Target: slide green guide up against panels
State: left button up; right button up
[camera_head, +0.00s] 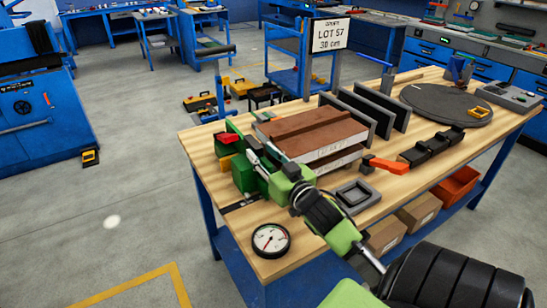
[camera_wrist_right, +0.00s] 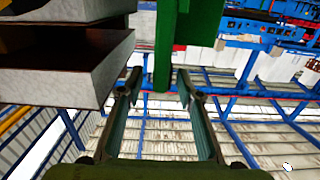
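The panels (camera_head: 328,142) lie stacked on the wooden table, with brown faces and pale edges. They also show at the left of the wrist view (camera_wrist_right: 60,75). The green guide (camera_head: 243,178) stands at their left end, partly hidden by my right gripper (camera_head: 266,160). In the wrist view the guide's green upright (camera_wrist_right: 163,50) hangs between my right fingertips (camera_wrist_right: 158,80), which are apart, with space visible on its left side. A narrow gap shows there between guide and panels; contact lower down is hidden. My left gripper is out of view.
A round dial gauge (camera_head: 270,240) and a grey tray (camera_head: 357,195) lie near the table's front. An orange-handled clamp (camera_head: 385,165), black upright plates (camera_head: 375,108) and a dark turntable (camera_head: 445,103) stand to the right. A sign (camera_head: 331,36) rises behind.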

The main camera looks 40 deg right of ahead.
jog(key=v, duration=0.7)
